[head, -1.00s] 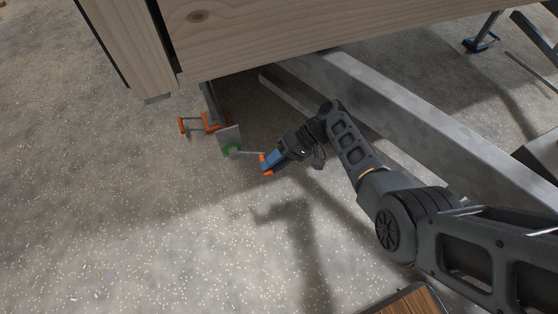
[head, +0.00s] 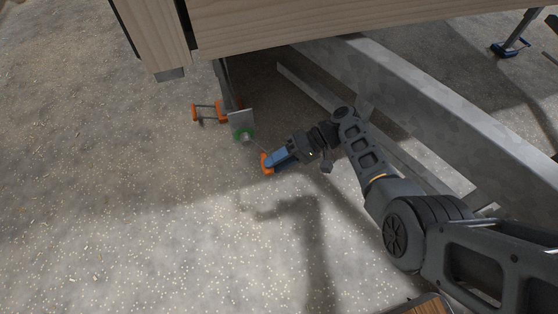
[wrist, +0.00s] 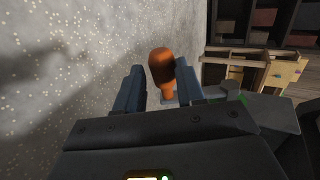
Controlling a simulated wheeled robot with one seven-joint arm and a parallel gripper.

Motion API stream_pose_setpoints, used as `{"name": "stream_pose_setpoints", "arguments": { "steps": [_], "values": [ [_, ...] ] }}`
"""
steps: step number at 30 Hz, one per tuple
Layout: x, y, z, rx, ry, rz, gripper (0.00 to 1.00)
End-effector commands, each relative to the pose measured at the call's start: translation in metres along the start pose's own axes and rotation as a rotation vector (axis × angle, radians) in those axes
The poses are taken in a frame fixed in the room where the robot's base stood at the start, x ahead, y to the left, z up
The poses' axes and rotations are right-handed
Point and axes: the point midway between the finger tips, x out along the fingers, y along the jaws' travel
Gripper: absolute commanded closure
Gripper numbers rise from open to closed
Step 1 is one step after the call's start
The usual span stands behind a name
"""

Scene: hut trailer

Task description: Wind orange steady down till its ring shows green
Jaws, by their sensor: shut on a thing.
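The orange steady (head: 222,112) stands under the trailer's left corner, its orange foot at the floor. A grey plate (head: 239,118) on it carries a green ring (head: 246,134). A thin crank, hard to make out, runs from the ring toward an orange handle (head: 266,165). My gripper (head: 272,160) is shut on this handle, below and right of the ring. In the wrist view the orange handle (wrist: 161,68) stands between the two blue-grey fingers, with its grey stem below. A bit of green (wrist: 236,99) shows at the right there, partly hidden by the gripper body.
The wooden trailer wall (head: 350,22) and a grey chassis beam (head: 430,100) lie above and behind my arm. A blue-footed steady (head: 506,48) stands at the far right. The speckled floor (head: 130,220) is clear at left and front. Wooden furniture (wrist: 255,80) shows in the wrist view.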

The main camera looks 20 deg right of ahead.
Motion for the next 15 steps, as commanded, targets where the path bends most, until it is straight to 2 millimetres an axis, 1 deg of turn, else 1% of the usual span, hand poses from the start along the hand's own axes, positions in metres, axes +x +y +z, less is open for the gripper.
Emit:
{"name": "stream_pose_setpoints", "arguments": {
  "steps": [1,8,9,14,15],
  "values": [
    [0.0002,0.0152,0.0047,0.020,0.010,0.024,1.00],
    [0.0004,0.0154,0.0049,0.021,0.009,0.023,1.00],
    [0.0005,0.0154,0.0048,0.021,0.010,0.024,0.58],
    [0.0006,0.0138,0.0045,0.018,0.007,0.024,0.43],
    [0.0006,0.0133,0.0044,0.017,0.006,0.023,0.42]
  ]
}}
